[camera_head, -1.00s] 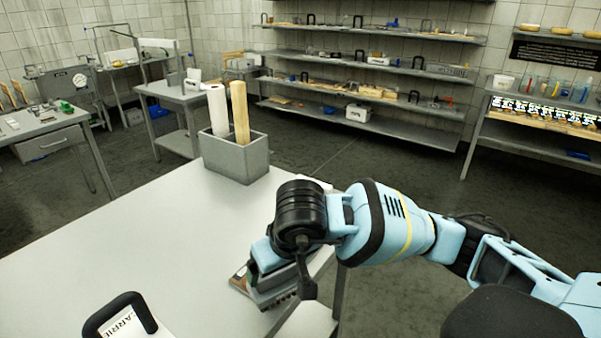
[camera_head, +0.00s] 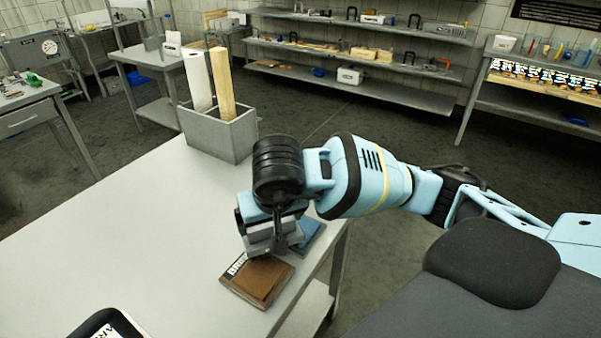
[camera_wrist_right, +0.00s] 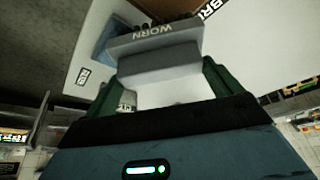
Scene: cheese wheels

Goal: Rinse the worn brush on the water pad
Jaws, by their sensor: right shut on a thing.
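My right gripper (camera_head: 268,236) is shut on the worn brush (camera_head: 262,246), a grey block. In the right wrist view the brush (camera_wrist_right: 158,50), marked WORN, sits between green fingers, with dark bristles on its far side. The blue pad (camera_head: 310,234) lies on the table just right of the gripper, partly hidden behind it; it also shows in the right wrist view (camera_wrist_right: 100,40). A brown pad (camera_head: 260,279) with a label lies nearer, just below the brush. Whether the brush touches anything I cannot tell. My left gripper is not in view.
The pads lie near the right edge of the light table (camera_head: 130,235). A grey bin (camera_head: 218,135) with a white roll and a tan roll stands at the table's far end. A dark-rimmed, labelled object (camera_head: 108,326) is at the lower left. The table's middle is clear.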

